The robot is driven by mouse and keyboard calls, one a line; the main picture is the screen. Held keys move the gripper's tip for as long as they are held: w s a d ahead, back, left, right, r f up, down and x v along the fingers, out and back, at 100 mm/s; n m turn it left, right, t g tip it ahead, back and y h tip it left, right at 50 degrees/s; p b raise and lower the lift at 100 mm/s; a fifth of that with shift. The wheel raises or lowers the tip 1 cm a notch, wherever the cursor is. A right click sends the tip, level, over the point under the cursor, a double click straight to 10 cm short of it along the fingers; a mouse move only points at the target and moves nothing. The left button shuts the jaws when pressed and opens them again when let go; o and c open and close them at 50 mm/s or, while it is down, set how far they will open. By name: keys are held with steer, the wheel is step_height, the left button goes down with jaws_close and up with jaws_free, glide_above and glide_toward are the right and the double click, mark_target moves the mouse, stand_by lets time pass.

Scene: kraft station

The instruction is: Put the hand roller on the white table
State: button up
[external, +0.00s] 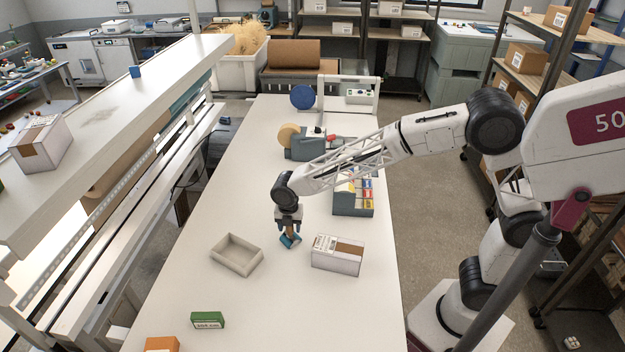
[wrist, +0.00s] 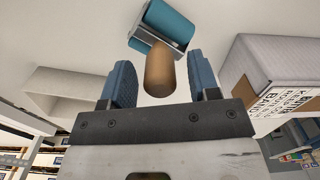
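The hand roller has a teal cylinder and a brown wooden handle; in the external view the roller (external: 291,240) is at the middle of the long white table (external: 200,290), directly under my gripper (external: 288,222). In the wrist view the roller (wrist: 168,22) is at top centre, with the rounded end of its handle pointing toward the camera. My gripper (wrist: 160,72) has its two blue fingers apart, one on each side of the handle, with visible gaps. Whether the roller's underside fully rests on the table is hard to tell.
An empty light tray (external: 236,255) is left of the roller and a labelled white box (external: 337,256) is close on the right. A green box (external: 208,320) and an orange box (external: 162,344) are at the near end. A grey bin (external: 352,205) and a tape dispenser (external: 308,147) stand farther back.

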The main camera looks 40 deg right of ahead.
steer(key=shift+r, duration=0.1)
step_height(320, 180, up, 12)
stand_by(1.0)
stand_by(0.6)
steer(key=s+d+r+m, duration=0.1)
steer(key=s+d+m, duration=0.35)
steer(key=d, duration=0.45)
steer(key=s+d+r+m+t, duration=0.1)
steer(key=s+d+m, duration=0.3)
steer(key=d, duration=0.5)
steer(key=s+d+r+m, duration=0.1)
steer(key=s+d+m, duration=0.1)
steer(key=d+m, duration=0.5)
steer(key=s+d+f+m, duration=0.2)
steer(key=s+d+m, duration=0.4)
steer(key=s+d, duration=0.2)
steer(key=s+d+f+m+t, duration=0.1)
steer(key=s+d+f+m, duration=0.2)
steer(key=s+d, duration=0.6)
steer(key=s+m, duration=0.1)
steer(key=m, duration=0.1)
steer(key=shift+f+m+t, duration=0.2)
steer(key=shift+m+t, duration=0.1)
steer(key=shift+m, duration=0.05)
